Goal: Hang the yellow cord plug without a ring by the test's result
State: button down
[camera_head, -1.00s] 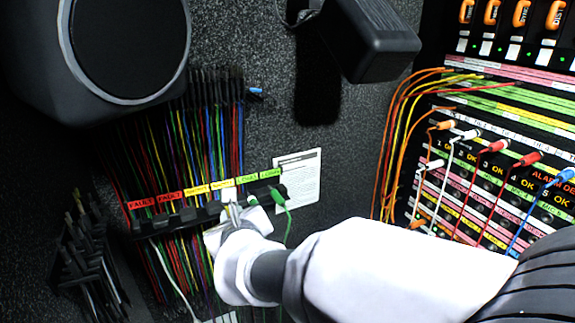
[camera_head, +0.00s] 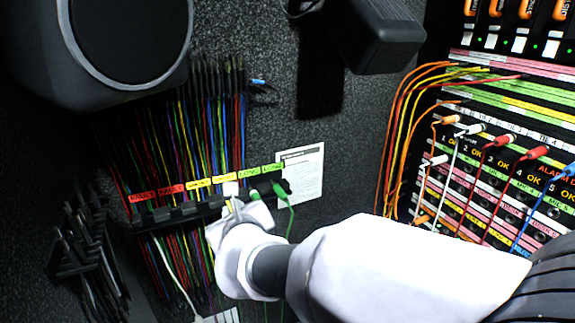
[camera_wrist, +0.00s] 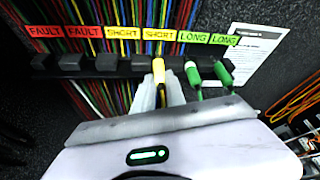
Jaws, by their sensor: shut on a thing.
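My gripper (camera_wrist: 158,92) is shut on the yellow cord plug (camera_wrist: 158,70), with one finger on each side of it. In the wrist view the plug is upright at the black rack (camera_wrist: 105,66), under the right-hand SHORT label (camera_wrist: 160,34). I cannot tell whether it is seated in the rack. I see no clear ring on it, but the fingers hide part of it. In the head view my gripper (camera_head: 233,208) is at the rack (camera_head: 160,216), left of the green plugs; its wrist hides most of the yellow plug.
Two green plugs hang under the LONG labels, one (camera_wrist: 193,74) with a white band, one (camera_wrist: 225,74) beside it. FAULT slots (camera_wrist: 70,62) look empty. A printed sheet (camera_head: 303,172) is on the wall. A patch panel (camera_head: 480,190) with coloured plugs stands right; a speaker (camera_head: 125,45) overhangs upper left.

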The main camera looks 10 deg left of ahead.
jog(key=shift+f+b, duration=0.15)
jog(key=shift+b, duration=0.25)
dwell(0.5)
jog(key=shift+c, duration=1)
grip_release()
jog(key=s+d+b, duration=0.1)
jog(key=s+d, duration=0.3)
jog(key=s, duration=0.2)
jog(key=shift+s, duration=0.4)
dwell(0.4)
